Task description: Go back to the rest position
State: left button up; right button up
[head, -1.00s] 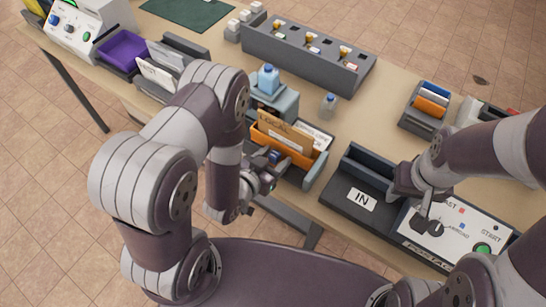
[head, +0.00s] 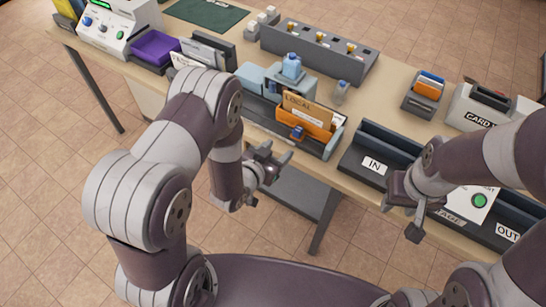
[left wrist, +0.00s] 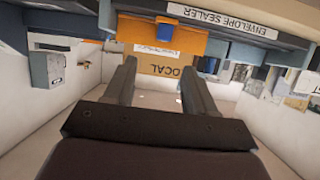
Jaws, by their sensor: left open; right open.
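My left gripper (head: 268,165) is open and empty, in front of the table edge and apart from the orange box. Its two fingers also show in the left wrist view (left wrist: 160,75), with nothing between them. My right gripper (head: 412,218) is open, near the front of the machine marked IN and OUT; its fingers are small and seen from above. The orange box (head: 318,132) holds a card marked LOCAL (head: 300,106) and pale envelopes. A blue piece (head: 297,132) is on its front, and also shows in the left wrist view (left wrist: 165,38).
Open floor (head: 60,200) lies left of my left arm.

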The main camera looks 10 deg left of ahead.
pick_arm(q)
jog(key=shift+w+f, duration=0.15)
jog(key=shift+w, duration=0.1)
jog(key=s+a+f+n+g+y, duration=0.1)
jog(key=s+a+f+g+y, duration=0.25)
jog(key=s+f+g, duration=0.35)
jog(key=s+a+r+n+g, duration=0.1)
jog(key=s+r, duration=0.3)
jog(key=r, duration=0.5)
jog(key=s+a+r+n+g+y, duration=0.1)
jog(key=s+a+r+n+g, duration=0.1)
jog(key=r, duration=0.7)
jog(key=shift+s+a+r+g, duration=0.15)
jog(key=shift+s+a+g, duration=0.45)
jog(key=shift+s+a, duration=0.3)
